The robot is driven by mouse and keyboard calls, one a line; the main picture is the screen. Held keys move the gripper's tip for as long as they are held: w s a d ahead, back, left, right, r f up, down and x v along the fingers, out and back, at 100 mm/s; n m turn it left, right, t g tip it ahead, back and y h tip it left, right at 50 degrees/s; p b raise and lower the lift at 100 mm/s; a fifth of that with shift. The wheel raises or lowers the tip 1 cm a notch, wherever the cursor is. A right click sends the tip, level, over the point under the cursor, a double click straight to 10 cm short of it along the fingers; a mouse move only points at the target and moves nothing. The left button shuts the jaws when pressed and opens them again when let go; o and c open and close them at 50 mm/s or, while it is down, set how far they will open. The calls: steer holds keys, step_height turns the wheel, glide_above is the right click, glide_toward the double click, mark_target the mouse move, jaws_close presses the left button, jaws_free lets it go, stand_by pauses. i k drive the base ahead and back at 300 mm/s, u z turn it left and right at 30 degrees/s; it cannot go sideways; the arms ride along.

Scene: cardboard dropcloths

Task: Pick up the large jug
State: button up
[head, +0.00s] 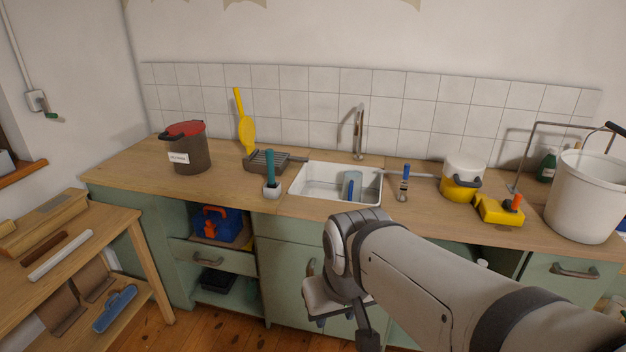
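No vessel in the head view is plainly marked as the large jug, and I cannot tell which one it is. A dark container (190,153) with a red top and a white label stands upright on the left of the wooden counter. A smaller white and yellow vessel (461,180) with a dark handle stands right of the sink. A big white bucket (583,200) stands at the right end. My gripper (343,325) hangs low in front of the cabinets, below the counter and apart from these vessels. My own arm partly hides it, and its opening is unclear.
The white sink (312,184) with a tall tap (358,130) sits mid-counter. A wooden bench (115,225) is at left. Counter (130,178) left of the dark container is clear.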

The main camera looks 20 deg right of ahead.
mark_target(351, 192)
steer(key=z, duration=0.05)
steer(key=i, duration=1.5)
steer(key=u, duration=0.1)
